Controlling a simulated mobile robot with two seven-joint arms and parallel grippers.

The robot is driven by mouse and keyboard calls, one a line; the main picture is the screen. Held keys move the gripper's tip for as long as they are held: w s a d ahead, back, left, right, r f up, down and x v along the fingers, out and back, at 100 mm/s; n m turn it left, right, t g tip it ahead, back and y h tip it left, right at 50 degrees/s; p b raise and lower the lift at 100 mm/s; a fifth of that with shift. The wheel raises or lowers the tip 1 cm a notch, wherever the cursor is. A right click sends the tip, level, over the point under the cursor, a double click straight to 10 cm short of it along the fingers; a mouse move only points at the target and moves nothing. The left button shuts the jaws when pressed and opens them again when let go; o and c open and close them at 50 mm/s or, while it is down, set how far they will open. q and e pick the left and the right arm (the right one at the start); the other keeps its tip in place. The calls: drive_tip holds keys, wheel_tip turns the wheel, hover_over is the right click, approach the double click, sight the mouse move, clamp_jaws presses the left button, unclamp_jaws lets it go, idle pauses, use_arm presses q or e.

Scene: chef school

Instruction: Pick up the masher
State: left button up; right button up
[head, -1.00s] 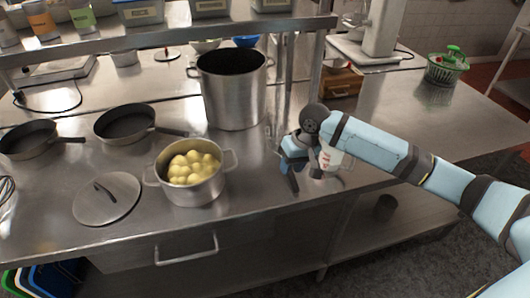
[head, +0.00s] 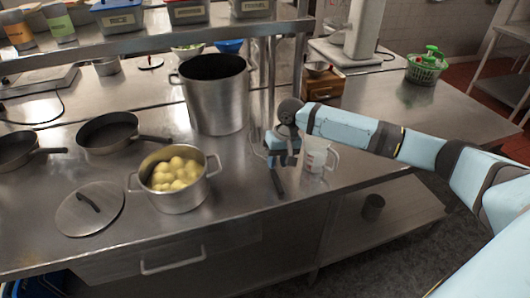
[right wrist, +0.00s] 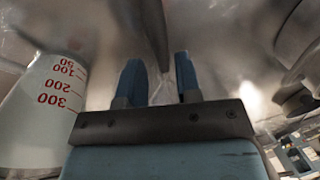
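The masher's dark handle (head: 277,183) lies on the steel counter, pointing toward the front edge. Thin wire shows at the left of my right gripper (head: 279,157), which hides the masher's middle. In the right wrist view, the handle (right wrist: 153,28) runs down toward the gap between the two blue fingertips of my right gripper (right wrist: 160,75). The fingers are apart, with thin, pale wire visible between them. I cannot tell whether they touch it. My left gripper is not in view.
A clear measuring jug (head: 316,160) stands close right of my gripper; it also shows in the right wrist view (right wrist: 40,110). A pot of potatoes (head: 178,202) stands left, a tall stockpot (head: 216,108) behind. A lid (head: 90,208) and pans (head: 110,132) lie further left.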

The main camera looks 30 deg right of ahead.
sight(275, 172)
drive_tip(key=f, duration=0.5)
drive_tip(key=shift+w+a, duration=0.15)
drive_tip(key=shift+a, duration=0.2)
drive_tip(key=c, duration=0.6)
drive_tip(key=shift+o, duration=0.2)
drive_tip(key=shift+r, duration=0.15)
